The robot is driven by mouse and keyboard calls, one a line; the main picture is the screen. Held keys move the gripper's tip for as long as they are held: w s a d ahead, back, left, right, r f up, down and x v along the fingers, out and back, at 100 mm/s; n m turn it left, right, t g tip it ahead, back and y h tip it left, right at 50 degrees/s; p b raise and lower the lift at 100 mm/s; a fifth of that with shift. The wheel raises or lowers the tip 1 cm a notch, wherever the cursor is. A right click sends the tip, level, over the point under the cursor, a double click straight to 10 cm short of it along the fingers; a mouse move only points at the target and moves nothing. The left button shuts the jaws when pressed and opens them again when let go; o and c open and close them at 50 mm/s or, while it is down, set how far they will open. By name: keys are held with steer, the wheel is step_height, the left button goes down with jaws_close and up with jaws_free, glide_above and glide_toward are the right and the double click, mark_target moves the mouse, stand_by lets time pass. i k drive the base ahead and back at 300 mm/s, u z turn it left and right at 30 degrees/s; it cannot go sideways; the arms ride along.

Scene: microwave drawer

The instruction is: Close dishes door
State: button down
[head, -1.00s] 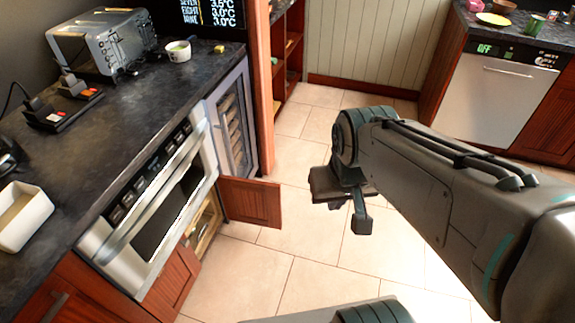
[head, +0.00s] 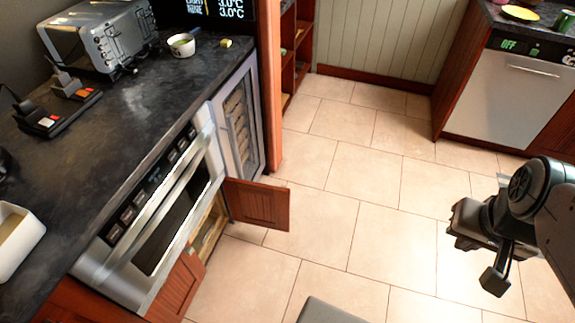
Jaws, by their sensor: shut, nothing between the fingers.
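A red-brown wooden cabinet door (head: 257,204) stands open below the counter, sticking out to the right over the floor. A second matching wooden door (head: 178,287) is below the microwave drawer, left of the opening; I cannot tell whether it is fully shut. Between them part of the cabinet inside (head: 209,228) shows, with a light wooden interior. My gripper (head: 490,272) is shut and empty at the right side of the view, over the tiled floor. It is well apart from the open door and touches nothing.
The steel microwave drawer (head: 165,225) sits above the cabinet under a dark counter (head: 110,140). A glass-fronted cooler (head: 238,120) stands behind the open door. A white dishwasher (head: 500,98) is at the far right. The tiled floor (head: 345,190) between is clear.

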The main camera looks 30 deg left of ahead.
mark_target(268, 207)
steer(key=i, duration=3.6)
steer(key=u, duration=3.5)
steer(key=i, duration=0.3)
steer(key=u, duration=0.25)
